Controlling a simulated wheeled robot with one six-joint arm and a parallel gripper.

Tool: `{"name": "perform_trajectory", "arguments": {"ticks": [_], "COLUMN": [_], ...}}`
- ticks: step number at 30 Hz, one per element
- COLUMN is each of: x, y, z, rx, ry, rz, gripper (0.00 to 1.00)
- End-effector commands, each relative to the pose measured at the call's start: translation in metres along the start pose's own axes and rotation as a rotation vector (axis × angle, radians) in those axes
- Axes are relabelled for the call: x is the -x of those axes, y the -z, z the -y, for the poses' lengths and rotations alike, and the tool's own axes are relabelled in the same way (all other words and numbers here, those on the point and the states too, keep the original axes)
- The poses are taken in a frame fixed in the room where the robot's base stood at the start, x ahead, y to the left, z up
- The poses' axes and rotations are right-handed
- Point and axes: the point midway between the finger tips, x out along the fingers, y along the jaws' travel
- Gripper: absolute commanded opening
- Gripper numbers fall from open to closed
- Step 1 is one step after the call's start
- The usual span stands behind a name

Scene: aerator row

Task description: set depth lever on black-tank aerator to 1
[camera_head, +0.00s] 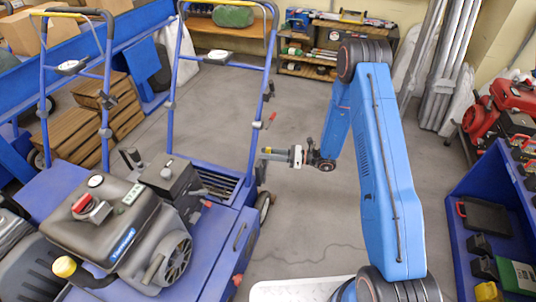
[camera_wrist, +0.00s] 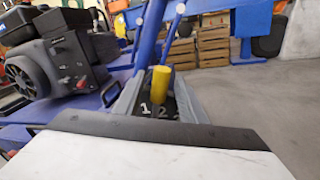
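The black-tank aerator (camera_head: 100,215) is a blue machine with a dark engine and tank at the left of the head view. Its dark engine (camera_wrist: 62,62) also shows at the left of the wrist view. The depth lever (camera_wrist: 160,82) has a yellow grip and stands over a dark plate (camera_wrist: 172,106) with white numerals 1, 2 and 3. The lever appears near 1 and 2; its exact slot is unclear. My gripper (camera_head: 267,153) is beside the aerator's right side. In the wrist view its grey fingers (camera_wrist: 160,98) stand apart, one either side of the lever. Contact is not visible.
The aerator's blue handle frame (camera_head: 172,80) rises behind the lever. Grey floor (camera_head: 310,215) is clear around my gripper.

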Motion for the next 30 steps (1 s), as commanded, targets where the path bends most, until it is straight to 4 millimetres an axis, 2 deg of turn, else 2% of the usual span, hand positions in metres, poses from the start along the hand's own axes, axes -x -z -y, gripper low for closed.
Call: {"name": "perform_trajectory", "arguments": {"ticks": [7,8,12,20,30], "x": [-0.001,-0.001,-0.001,-0.002,-0.008], "y": [0.0,0.0,0.0,0.0,0.005], "z": [0.0,0.0,0.0,-0.004,-0.038], "rx": [0.0,0.0,0.0,0.025,0.26], "ry": [0.0,0.0,0.0,0.002,0.019], "rz": [0.0,0.0,0.0,-0.006,-0.053], "gripper": [0.37,0.32,0.0,0.0,0.0]}}
